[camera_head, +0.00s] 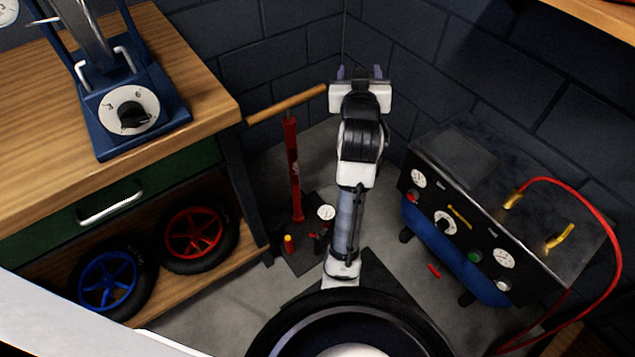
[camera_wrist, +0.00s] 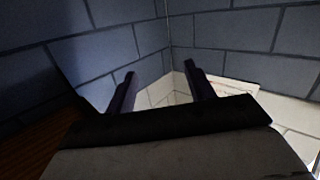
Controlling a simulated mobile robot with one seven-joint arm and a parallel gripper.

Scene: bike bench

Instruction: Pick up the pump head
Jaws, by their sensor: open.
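My gripper (camera_head: 360,72) is raised in front of the wall corner, its two purple fingers apart and empty. The wrist view shows the open fingers (camera_wrist: 160,72) with only walls and a pale floor patch between them. A red floor pump (camera_head: 293,170) stands upright left of my arm, with a wooden handle (camera_head: 287,104) whose right end is beside my gripper. At its dark base are a round gauge (camera_head: 326,212), a small red-and-yellow piece (camera_head: 289,243) and a dark piece with red (camera_head: 319,239). I cannot tell which piece is the pump head.
A wooden bench (camera_head: 190,82) with a blue dial stand (camera_head: 130,110) is at left, wheels on its lower shelf. A blue-black gauge box (camera_head: 455,215) with a red cable (camera_head: 605,215) is at right. A small red item (camera_head: 434,271) lies on the floor.

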